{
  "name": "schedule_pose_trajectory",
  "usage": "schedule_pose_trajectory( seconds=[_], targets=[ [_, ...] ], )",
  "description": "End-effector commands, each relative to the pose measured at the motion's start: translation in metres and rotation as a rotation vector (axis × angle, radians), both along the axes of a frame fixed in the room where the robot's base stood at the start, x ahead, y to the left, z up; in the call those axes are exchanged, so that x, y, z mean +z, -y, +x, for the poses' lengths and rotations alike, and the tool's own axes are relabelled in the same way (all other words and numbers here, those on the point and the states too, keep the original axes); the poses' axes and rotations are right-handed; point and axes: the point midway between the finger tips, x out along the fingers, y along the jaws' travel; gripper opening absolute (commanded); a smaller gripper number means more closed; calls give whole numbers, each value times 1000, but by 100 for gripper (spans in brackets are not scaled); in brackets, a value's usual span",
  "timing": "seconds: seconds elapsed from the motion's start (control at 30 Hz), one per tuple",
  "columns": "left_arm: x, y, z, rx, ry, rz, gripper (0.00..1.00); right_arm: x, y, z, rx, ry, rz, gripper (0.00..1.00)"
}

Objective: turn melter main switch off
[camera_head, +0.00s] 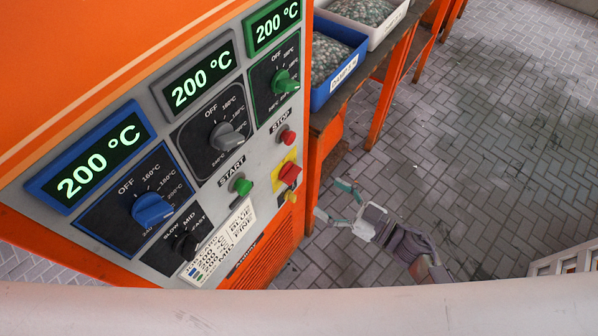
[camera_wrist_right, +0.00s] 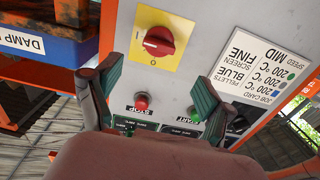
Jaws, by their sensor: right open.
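The melter's main switch is a red rotary knob (camera_head: 290,173) on a yellow plate (camera_head: 279,181), at the right edge of the grey control panel. In the right wrist view the red knob (camera_wrist_right: 158,41) appears upside down, with a pale mark on its left side; its exact setting is hard to read. My right gripper (camera_head: 335,203) is open and empty, to the right of the switch and apart from it. In the right wrist view its two fingers (camera_wrist_right: 160,82) are spread wide, with the knob beyond and between them. My left gripper is not in view.
A red stop button (camera_head: 287,136) and a green start button (camera_head: 242,185) sit near the switch. Temperature dials (camera_head: 152,208), displays reading 200 °C and a job card (camera_head: 222,240) share the panel. A blue bin (camera_head: 352,72) stands on a bench behind. Paved floor to the right is clear.

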Motion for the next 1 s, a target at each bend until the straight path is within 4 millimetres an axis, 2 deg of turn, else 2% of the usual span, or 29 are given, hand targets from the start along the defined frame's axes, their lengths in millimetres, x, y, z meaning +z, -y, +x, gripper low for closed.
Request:
schedule_pose_trajectory(
  seconds=[0.2,0.4,0.6,0.87,0.9,1.0],
  targets=[
    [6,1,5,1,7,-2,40,3,-40,30,-1,2,4,81],
    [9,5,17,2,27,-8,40,1,-66,49,-2,2,2,81],
    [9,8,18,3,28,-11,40,1,-77,57,-2,1,0,81],
    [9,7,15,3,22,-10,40,0,-78,57,-1,1,-1,81],
    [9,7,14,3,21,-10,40,0,-78,57,-1,1,-1,80],
    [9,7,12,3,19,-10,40,0,-78,57,-1,1,-1,63]
  ],
)
